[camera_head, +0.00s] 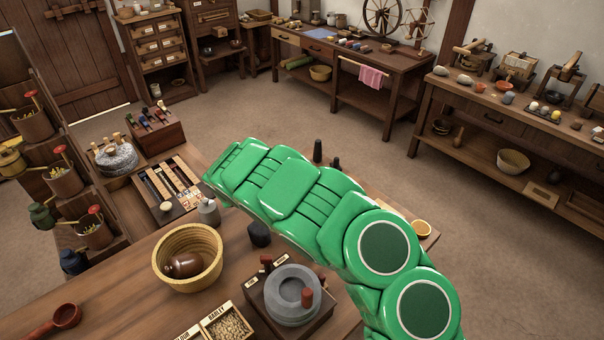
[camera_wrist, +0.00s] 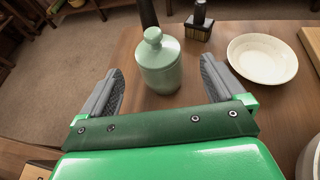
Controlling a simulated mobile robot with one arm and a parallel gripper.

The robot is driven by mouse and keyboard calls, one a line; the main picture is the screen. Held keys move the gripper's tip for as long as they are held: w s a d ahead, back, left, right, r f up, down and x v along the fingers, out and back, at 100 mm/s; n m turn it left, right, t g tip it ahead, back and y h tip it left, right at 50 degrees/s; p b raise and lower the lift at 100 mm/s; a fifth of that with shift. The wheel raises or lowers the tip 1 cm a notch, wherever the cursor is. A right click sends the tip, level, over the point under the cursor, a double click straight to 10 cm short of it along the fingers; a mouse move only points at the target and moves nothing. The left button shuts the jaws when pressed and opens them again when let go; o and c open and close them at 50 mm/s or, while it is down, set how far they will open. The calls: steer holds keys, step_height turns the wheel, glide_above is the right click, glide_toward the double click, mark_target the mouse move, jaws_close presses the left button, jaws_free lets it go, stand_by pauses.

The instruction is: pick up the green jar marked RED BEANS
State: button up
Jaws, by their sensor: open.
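A pale green jar (camera_wrist: 160,62) with a knobbed lid stands upright on the wooden table in the wrist view. No lettering shows on the side I see, so I cannot read its marking. My gripper (camera_wrist: 160,78) is open, with one grey finger on the left and one on the right of the jar's near side. The jar appears apart from both fingers, a little ahead of the palm. In the head view my green arm covers that part of the table, and neither my gripper nor this jar can be made out.
A dark bottle (camera_wrist: 148,14) stands just behind the jar, and a black-topped brush or block (camera_wrist: 198,28) behind it to the right. A white bowl (camera_wrist: 262,58) lies right of the right finger. A wicker basket (camera_head: 188,245) and a stone quern (camera_head: 290,295) occupy the table's front.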

steer(key=shift+f+x, duration=0.2)
steer(key=shift+x, duration=0.95)
steer(key=shift+r+x, duration=0.15)
steer(key=shift+x, duration=1.25)
steer(key=shift+r+x, duration=0.2)
steer(key=shift+x, duration=1.2)
steer(key=shift+w, duration=0.1)
jaws_close()
